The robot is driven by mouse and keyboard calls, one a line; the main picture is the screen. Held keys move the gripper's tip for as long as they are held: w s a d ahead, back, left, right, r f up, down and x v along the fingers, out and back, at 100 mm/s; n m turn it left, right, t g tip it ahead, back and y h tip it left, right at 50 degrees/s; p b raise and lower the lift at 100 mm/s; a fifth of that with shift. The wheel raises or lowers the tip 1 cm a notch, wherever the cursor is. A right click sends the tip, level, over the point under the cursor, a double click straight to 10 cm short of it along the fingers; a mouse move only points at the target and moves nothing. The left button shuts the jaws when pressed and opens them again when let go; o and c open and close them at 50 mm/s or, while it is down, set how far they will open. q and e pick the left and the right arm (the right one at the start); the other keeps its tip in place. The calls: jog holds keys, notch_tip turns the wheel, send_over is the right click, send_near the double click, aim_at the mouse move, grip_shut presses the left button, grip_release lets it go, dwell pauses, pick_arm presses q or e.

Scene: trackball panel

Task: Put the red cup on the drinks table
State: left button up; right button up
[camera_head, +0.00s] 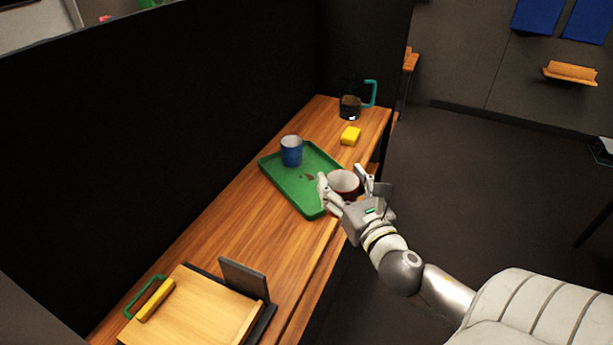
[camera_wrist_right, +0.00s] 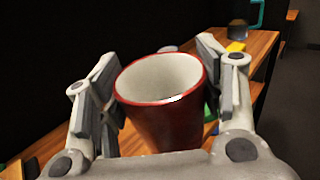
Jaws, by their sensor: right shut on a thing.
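The red cup (camera_wrist_right: 165,110) is upright, with a white inside, between the fingers of my right gripper (camera_wrist_right: 165,95) in the wrist view. In the head view the right gripper (camera_head: 346,190) is shut on the red cup (camera_head: 343,184), over the right edge of the green tray (camera_head: 275,172). I cannot tell whether the cup touches the tray. The tray lies on a wooden table (camera_head: 225,232); whether this is the drinks table I cannot tell. My left gripper is not in view.
A blue cup (camera_head: 291,151) stands on the tray. A yellow block (camera_head: 350,136) and a glass jug with a teal handle (camera_head: 350,106) are at the far end. A wooden board (camera_head: 195,308) lies at the near end. A black wall (camera_head: 150,120) runs along the left.

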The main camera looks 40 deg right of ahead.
jog(key=w+a+f+b, duration=0.1)
jog(key=a+f, duration=0.3)
jog(key=w+a+f+b, duration=0.1)
jog(key=w+a+f, duration=0.1)
jog(key=a+f, duration=0.2)
jog(key=w+a+f+b, duration=0.1)
jog(key=w+a+f, duration=0.1)
jog(key=a+f, duration=0.2)
jog(key=shift+w+a+f+b, duration=0.1)
jog(key=shift+w+a+b, duration=0.15)
jog(key=shift+a+b, duration=0.15)
jog(key=shift+f, duration=0.25)
jog(key=shift+f, duration=0.1)
jog(key=o, duration=1.1)
